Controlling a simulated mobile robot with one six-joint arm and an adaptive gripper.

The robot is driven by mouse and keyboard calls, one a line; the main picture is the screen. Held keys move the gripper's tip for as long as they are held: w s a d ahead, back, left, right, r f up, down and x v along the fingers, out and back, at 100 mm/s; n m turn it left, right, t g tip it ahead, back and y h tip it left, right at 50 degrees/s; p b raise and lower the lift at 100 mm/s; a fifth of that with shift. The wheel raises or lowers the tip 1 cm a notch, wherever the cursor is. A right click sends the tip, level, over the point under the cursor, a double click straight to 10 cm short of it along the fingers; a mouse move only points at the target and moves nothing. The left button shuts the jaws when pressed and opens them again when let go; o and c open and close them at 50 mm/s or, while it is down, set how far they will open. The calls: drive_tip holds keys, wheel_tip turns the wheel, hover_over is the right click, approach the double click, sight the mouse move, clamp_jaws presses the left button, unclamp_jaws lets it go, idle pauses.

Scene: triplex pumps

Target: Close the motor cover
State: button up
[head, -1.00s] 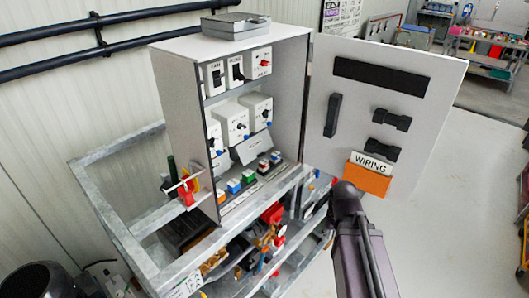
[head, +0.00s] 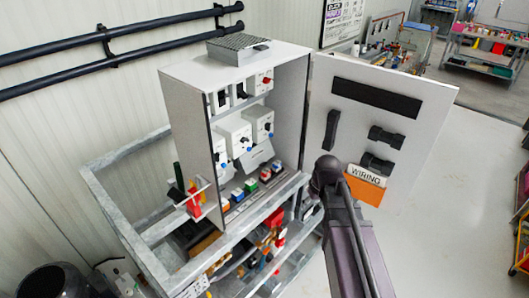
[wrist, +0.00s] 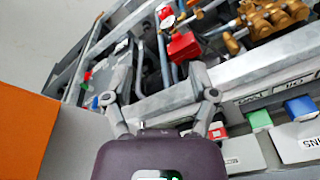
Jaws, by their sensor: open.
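A white cabinet (head: 185,130) stands on a grey metal frame, open at the front. Its large white door (head: 425,120) is swung wide open to the right, inner face showing. I see no separate part marked as a motor cover. An orange wiring pocket (head: 368,190) sits low on the door, and it shows at the left of the wrist view (wrist: 25,130). My gripper (wrist: 162,97) is open, with nothing visible between its fingers, above the front frame rail. In the head view my arm hides the gripper, in front of the door's lower hinge side.
Breakers and coloured switches fill the cabinet; a green switch (wrist: 259,120) and a blue switch (wrist: 300,108) lie right of my gripper. The frame rail (wrist: 160,103) and a red valve part (wrist: 184,46) are below it. Floor (head: 440,220) right of the door is clear.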

sight(264, 163)
drive_tip(key=w+a+r+n+t+y+p, duration=0.1)
drive_tip(key=w+a+r+n+p, duration=0.5)
drive_tip(key=w+a+r+p, duration=0.7)
wheel_tip(264, 163, up, 3)
drive_tip(key=shift+w+a+t+y, duration=0.2)
drive_tip(key=shift+w+t+y, duration=0.1)
drive_tip(key=shift+w+y, duration=0.35)
drive_tip(key=shift+s+f, duration=0.1)
drive_tip(key=shift+f, duration=0.05)
drive_tip(key=b+x, duration=1.2)
drive_tip(key=x, duration=0.1)
drive_tip(key=shift+f, duration=0.25)
drive_tip(key=shift+a, duration=0.1)
clamp_jaws()
